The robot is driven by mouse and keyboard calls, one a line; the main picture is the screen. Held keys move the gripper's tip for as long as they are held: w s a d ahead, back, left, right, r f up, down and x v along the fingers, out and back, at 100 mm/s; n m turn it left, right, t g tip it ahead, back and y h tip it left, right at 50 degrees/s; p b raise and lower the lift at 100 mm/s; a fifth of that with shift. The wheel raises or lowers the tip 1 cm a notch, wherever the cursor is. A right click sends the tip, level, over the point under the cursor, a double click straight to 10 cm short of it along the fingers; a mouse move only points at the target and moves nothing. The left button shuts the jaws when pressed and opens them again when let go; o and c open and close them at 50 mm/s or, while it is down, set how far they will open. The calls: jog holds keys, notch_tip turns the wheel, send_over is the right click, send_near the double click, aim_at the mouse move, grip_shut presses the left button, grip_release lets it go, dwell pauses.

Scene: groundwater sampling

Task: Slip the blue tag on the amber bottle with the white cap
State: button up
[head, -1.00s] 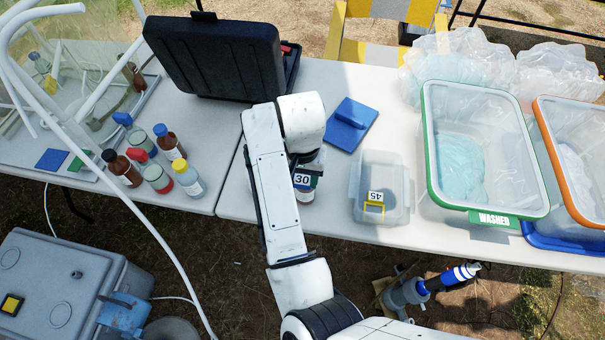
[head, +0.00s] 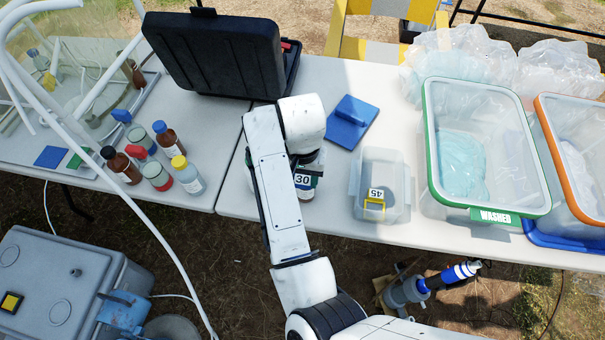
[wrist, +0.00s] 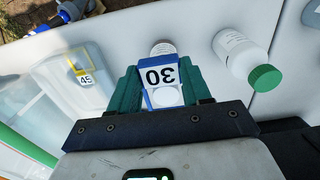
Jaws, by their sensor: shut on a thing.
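My gripper (wrist: 163,88) is shut on the blue tag (wrist: 150,99), which carries a white plate marked 30. The tag also shows in the head view (head: 304,182), below my wrist. In the wrist view a round white cap (wrist: 166,97) shows within the tag's blue frame, with a pale-labelled bottle (wrist: 162,47) just beyond. That bottle's label also shows under the tag in the head view (head: 307,194). I cannot tell whether the tag is around the bottle's neck or just above the cap. The bottle's amber glass is hardly visible.
A white bottle with a green cap (wrist: 243,57) stands close beside. A clear box (head: 400,205) with a yellow tag marked 45 (head: 375,204) is to the right, near a green-rimmed tub (head: 427,130). Several capped bottles stand left. A black case (head: 212,55) is behind.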

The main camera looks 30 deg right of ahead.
jog(key=shift+f+b, duration=0.45)
jog(key=shift+f, duration=0.7)
jog(key=o, duration=0.9)
jog(key=shift+r, duration=0.1)
notch_tip(320, 180, up, 11)
jog(key=shift+f+p, duration=0.15)
jog(key=shift+p, duration=0.6)
